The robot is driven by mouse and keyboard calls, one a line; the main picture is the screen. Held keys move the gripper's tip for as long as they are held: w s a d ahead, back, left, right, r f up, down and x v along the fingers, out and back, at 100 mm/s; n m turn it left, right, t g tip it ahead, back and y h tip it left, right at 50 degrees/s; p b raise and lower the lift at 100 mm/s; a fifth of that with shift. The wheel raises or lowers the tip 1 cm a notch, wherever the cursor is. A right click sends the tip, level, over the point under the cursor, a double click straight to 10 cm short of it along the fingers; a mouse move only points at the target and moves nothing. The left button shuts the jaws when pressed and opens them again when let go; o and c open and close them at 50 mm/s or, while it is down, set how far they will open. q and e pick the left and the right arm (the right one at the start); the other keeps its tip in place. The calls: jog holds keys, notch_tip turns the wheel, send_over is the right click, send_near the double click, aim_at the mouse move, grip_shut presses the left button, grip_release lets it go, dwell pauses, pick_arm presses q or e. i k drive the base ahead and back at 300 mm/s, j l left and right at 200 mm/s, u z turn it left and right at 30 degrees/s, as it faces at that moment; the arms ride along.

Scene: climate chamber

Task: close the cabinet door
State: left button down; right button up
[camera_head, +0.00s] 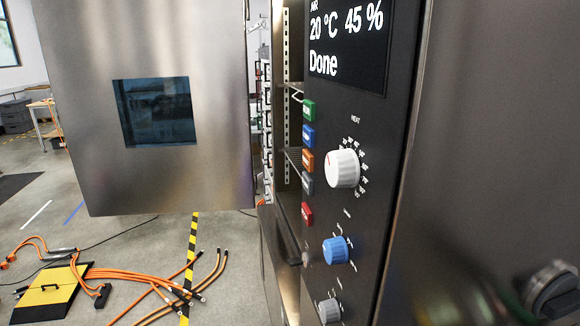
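The cabinet door (215,110) is a brushed-metal panel with a small dark window (157,112). It stands wide open on the left of the head view, swung out from the cabinet. The cabinet's dark control panel (372,130) faces me at an angle on the right, and its display (345,50) reads 20 °C, 45 % and Done. Between door and panel, a narrow strip of the open interior shows with wire shelves (292,158). Neither of my grippers is in view. The door's hinges and any handle cannot be made out.
Several orange cables (130,275) lie on the floor below the door, beside a yellow and black cable ramp (50,292). A striped tape line (190,250) runs along the floor. A dark round fitting (552,290) sticks out at the lower right. Open floor lies at left.

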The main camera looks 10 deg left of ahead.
aim_at(88, 47)
jog(key=i+j, duration=0.1)
jog(key=j, duration=0.35)
jog(key=i+j, duration=0.15)
jog(key=j, duration=0.35)
jog(key=i+j, duration=0.1)
jog(key=j, duration=0.35)
jog(key=i+j+u, duration=0.1)
jog(key=j, duration=0.4)
jog(key=i+j, duration=0.15)
jog(key=j, duration=0.3)
jog(key=i+j, duration=0.15)
jog(key=j, duration=0.3)
jog(key=i+j, duration=0.1)
jog(key=j, duration=0.35)
jog(key=i+j, duration=0.15)
jog(key=j, duration=0.3)
jog(key=u, duration=0.05)
